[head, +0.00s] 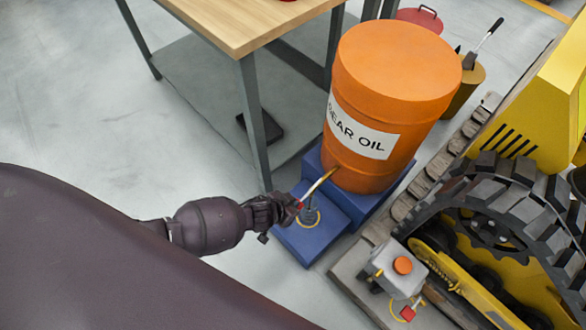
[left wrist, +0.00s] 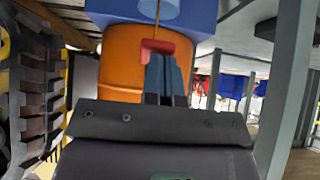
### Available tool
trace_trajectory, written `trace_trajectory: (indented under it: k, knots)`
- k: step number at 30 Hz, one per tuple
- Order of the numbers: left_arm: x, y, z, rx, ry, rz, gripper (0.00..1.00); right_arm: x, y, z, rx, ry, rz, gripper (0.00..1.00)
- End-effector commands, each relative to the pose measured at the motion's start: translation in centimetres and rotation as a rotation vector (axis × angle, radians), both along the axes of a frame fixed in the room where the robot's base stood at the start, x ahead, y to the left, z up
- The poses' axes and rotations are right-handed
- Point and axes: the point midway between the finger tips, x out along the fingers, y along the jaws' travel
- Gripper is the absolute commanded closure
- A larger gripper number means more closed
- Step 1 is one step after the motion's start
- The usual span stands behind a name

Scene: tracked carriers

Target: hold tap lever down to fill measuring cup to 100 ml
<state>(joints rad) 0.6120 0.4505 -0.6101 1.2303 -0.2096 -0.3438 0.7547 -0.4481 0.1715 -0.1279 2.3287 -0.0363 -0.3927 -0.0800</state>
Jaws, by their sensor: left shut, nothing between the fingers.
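An orange drum labelled GEAR OIL (head: 385,85) stands on a blue stepped stand (head: 313,240). A thin brass tap (head: 322,182) sticks out low from the drum, with a red lever (head: 298,204) near its outer end. A small, clear measuring cup (head: 309,217) appears to stand on the lower step below the tap; its level cannot be read. My left gripper (head: 288,208) is shut and empty at the red lever. In the left wrist view, the shut fingers (left wrist: 165,62) are at the red lever (left wrist: 155,46), seemingly touching it; exact contact is unclear.
A wooden-topped table (head: 245,25) with grey legs stands behind and left of the drum. A yellow tracked machine (head: 510,230) is close on the right. A grey box with an orange button (head: 403,265) sits before it. The floor at left is clear.

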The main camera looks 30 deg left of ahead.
Motion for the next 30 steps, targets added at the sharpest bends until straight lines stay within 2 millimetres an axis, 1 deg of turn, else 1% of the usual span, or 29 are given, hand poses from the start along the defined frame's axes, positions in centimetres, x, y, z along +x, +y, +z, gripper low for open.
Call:
trace_trajectory:
  k: [1,8,13,30]
  knots:
    - [-0.5,-0.2,-1.0,-0.012,-0.014,0.005,1.0,0.0,0.1,-0.4,-0.003,0.004,0.005,0.14]
    - [0.2,-0.2,-1.9,-0.01,-0.022,0.001,1.0,0.8,0.3,-0.1,-0.013,-0.019,0.027,0.14]
    - [0.5,-0.1,-1.6,-0.009,-0.027,-0.001,1.0,1.0,0.3,0.3,-0.017,-0.028,0.034,0.14]
    - [0.6,-0.2,-1.5,-0.01,-0.027,-0.001,1.0,0.7,0.3,0.1,-0.013,-0.021,0.023,0.14]
